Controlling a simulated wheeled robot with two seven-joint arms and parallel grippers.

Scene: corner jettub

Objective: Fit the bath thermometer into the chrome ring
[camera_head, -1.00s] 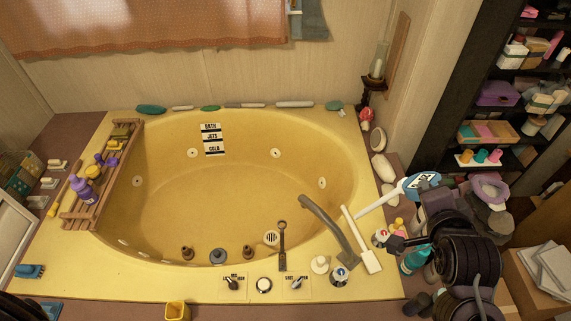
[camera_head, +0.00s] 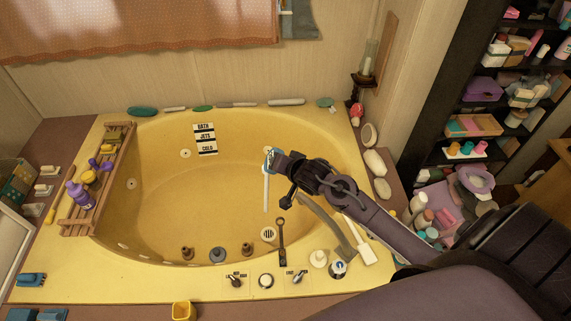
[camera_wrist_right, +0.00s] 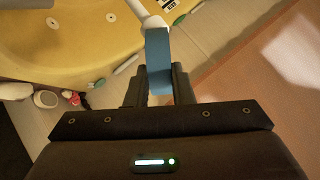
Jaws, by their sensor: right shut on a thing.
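The bath thermometer (camera_head: 266,190) has a long white stem and a blue-edged head. My right gripper (camera_head: 274,161) is shut on its head and holds it over the tub, stem hanging down nearly upright. In the right wrist view the blue part (camera_wrist_right: 158,65) sits between the fingers of the right gripper (camera_wrist_right: 160,84). A metal piece with a small loop at its top end (camera_head: 282,224), perhaps the chrome ring, stands at the tub's front rim, below and slightly right of the stem. The stem appears apart from it. My left gripper is not in view.
The yellow tub (camera_head: 190,200) is empty in the middle. A grey spout (camera_head: 328,226) and a white handled tool (camera_head: 359,240) lie right of the loop, under my right arm. Knobs (camera_head: 265,281) line the front rim. A wooden rack (camera_head: 97,180) with bottles spans the left side.

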